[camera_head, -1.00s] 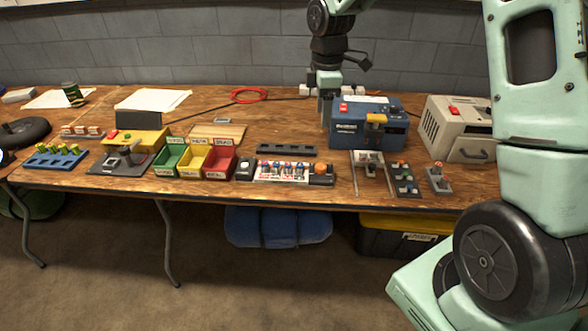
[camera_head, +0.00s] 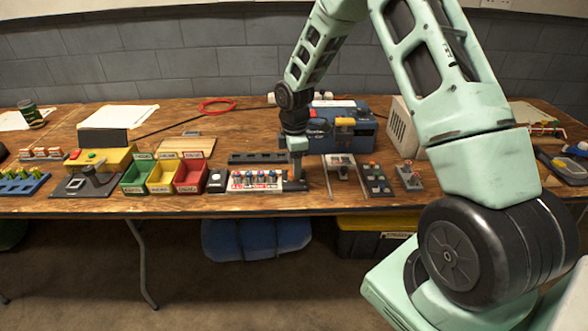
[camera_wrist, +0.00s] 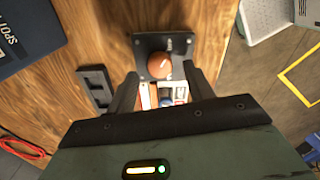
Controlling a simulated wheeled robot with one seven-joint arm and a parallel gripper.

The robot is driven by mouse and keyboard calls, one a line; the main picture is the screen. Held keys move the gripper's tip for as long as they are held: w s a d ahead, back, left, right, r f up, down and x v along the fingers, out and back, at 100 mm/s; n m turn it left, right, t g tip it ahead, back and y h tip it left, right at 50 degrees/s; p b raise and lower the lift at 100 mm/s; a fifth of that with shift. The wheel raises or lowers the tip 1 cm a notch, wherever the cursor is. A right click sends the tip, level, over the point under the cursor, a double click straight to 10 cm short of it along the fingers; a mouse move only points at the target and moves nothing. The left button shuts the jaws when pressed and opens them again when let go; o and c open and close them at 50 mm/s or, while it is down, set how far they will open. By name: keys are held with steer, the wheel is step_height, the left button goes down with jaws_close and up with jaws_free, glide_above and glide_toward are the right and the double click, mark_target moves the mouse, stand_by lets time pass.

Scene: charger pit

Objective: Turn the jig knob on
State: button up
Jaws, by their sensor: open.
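The jig knob (camera_wrist: 159,66) is a round orange-brown knob with a pale line on its top. It sits on a dark square plate (camera_wrist: 183,46) with small pale marks, at the right end of the white jig (camera_head: 253,187) holding several coloured parts. My gripper (camera_wrist: 161,76) is open over the knob, one finger on each side. In the wrist view, the knob shows between the fingertips; I cannot tell whether they touch it. In the head view, my gripper (camera_head: 297,168) hangs down at the jig's right end and mostly hides the knob.
A dark slotted block (camera_head: 257,158) lies behind the jig. Red, yellow and green bins (camera_head: 192,188) stand to its left. A blue box (camera_head: 355,138) is behind and to the right, with a small dark switch panel (camera_head: 376,180) in front. The table's front edge is close.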

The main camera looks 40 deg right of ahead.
steer(key=shift+f, duration=1.2)
steer(key=c, duration=1)
